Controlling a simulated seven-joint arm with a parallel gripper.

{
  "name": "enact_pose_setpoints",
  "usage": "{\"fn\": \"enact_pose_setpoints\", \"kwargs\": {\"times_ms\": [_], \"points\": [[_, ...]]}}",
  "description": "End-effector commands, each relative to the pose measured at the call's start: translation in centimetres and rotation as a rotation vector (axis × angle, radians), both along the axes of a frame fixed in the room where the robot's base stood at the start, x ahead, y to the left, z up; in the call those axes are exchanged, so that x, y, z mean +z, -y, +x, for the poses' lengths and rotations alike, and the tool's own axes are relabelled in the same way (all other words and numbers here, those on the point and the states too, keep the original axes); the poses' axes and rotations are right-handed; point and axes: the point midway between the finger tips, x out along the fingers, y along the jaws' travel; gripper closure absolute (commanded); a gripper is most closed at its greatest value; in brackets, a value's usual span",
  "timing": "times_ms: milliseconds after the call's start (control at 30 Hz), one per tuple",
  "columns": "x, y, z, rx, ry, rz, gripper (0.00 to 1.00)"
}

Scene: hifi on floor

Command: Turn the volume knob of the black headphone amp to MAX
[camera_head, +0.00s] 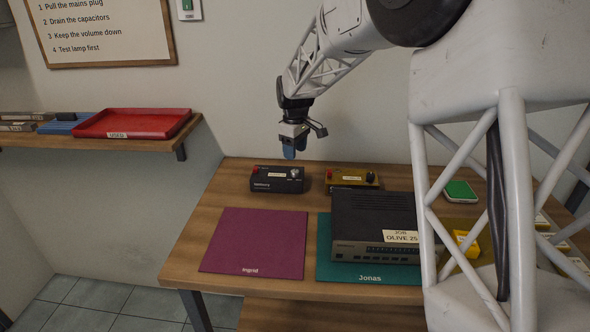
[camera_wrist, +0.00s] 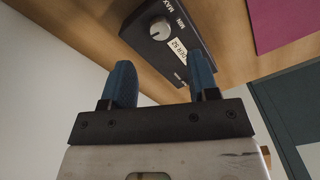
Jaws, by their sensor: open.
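The black headphone amp (camera_head: 268,185) sits near the back edge of the table. Its silver volume knob (camera_head: 295,172) is on the right of its top, and a red part is at its left end. In the wrist view the black amp (camera_wrist: 151,42) shows its round knob (camera_wrist: 160,28) beside MIN and MAX lettering and a white label. Where the knob points is too small to tell. My gripper (camera_head: 289,154) hangs above and behind the amp, apart from it. In the wrist view my gripper (camera_wrist: 161,68) has its two blue fingers apart with nothing between them.
A similar olive-yellow box (camera_head: 352,178) stands to the right of the amp. A larger dark hi-fi unit (camera_head: 375,215) rests on the teal Jonas mat (camera_head: 324,268). The magenta Ingrid mat (camera_head: 253,238) is bare. A green-topped item (camera_head: 459,190) lies further right. A red tray (camera_head: 135,123) is on the left shelf.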

Motion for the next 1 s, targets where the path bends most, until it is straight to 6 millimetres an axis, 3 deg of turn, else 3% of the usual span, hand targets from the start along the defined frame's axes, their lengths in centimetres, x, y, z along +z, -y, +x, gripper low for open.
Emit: {"fn": "enact_pose_setpoints", "kwargs": {"times_ms": [600,1000], "points": [[-6.5,0.0,0.0,0.000,-0.003,-0.001,0.46],[-7.3,0.0,0.0,0.000,0.000,-0.001,0.46]]}}
